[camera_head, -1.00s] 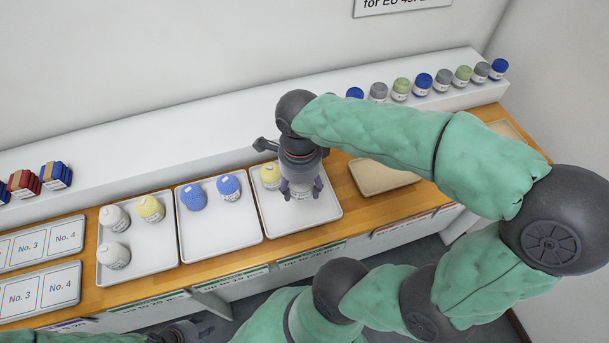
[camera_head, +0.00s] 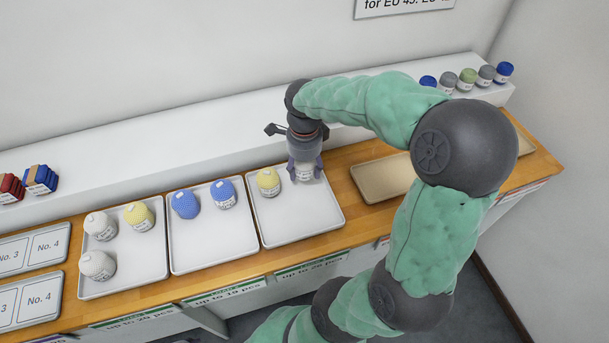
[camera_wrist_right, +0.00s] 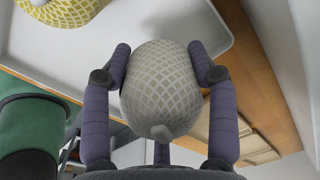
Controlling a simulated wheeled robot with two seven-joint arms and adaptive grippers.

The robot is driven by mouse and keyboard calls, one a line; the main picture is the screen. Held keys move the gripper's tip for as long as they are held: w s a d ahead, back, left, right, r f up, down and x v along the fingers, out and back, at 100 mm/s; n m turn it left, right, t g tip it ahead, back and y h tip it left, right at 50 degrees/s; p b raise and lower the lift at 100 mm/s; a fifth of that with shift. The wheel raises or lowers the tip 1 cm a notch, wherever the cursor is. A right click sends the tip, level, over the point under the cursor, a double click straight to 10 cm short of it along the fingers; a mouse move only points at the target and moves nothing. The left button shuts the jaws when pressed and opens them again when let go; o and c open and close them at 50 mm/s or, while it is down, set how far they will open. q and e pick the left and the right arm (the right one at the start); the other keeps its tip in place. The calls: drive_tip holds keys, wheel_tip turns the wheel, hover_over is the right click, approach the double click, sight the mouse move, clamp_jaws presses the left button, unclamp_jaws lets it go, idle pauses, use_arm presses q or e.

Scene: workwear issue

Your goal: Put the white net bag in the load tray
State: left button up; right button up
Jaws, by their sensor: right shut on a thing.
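My right gripper (camera_head: 306,176) is shut on a white net bag (camera_head: 308,170), over the back right part of the third white tray (camera_head: 300,222). In the right wrist view the white net bag (camera_wrist_right: 160,85) sits between the two purple fingers (camera_wrist_right: 160,75), and it appears to be off the tray floor. A yellow net bag (camera_head: 268,181) stands in the same tray, left of the gripper. I cannot read which tray is marked as the load tray. My left gripper is not in view.
The middle tray (camera_head: 215,248) holds two blue bags (camera_head: 185,204). The left tray (camera_head: 145,270) holds two white bags (camera_head: 97,265) and a yellow one (camera_head: 139,216). A tan tray (camera_head: 378,180), its visible part empty, lies at right. Small bags (camera_head: 467,78) line the back ledge.

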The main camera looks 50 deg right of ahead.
sight(305, 174)
drive_tip(key=shift+w+d+f, duration=0.1)
drive_tip(key=shift+d+f, duration=0.1)
drive_tip(key=shift+f, duration=0.15)
drive_tip(key=shift+w+d+f+b, duration=0.15)
drive_tip(key=shift+f+b, duration=0.6)
drive_tip(key=shift+f, duration=0.85)
drive_tip(key=shift+f, duration=0.2)
drive_tip(key=o, duration=1.2)
drive_tip(key=r+p, duration=0.4)
drive_tip(key=r, duration=0.8)
drive_tip(key=shift+a+r, duration=0.2)
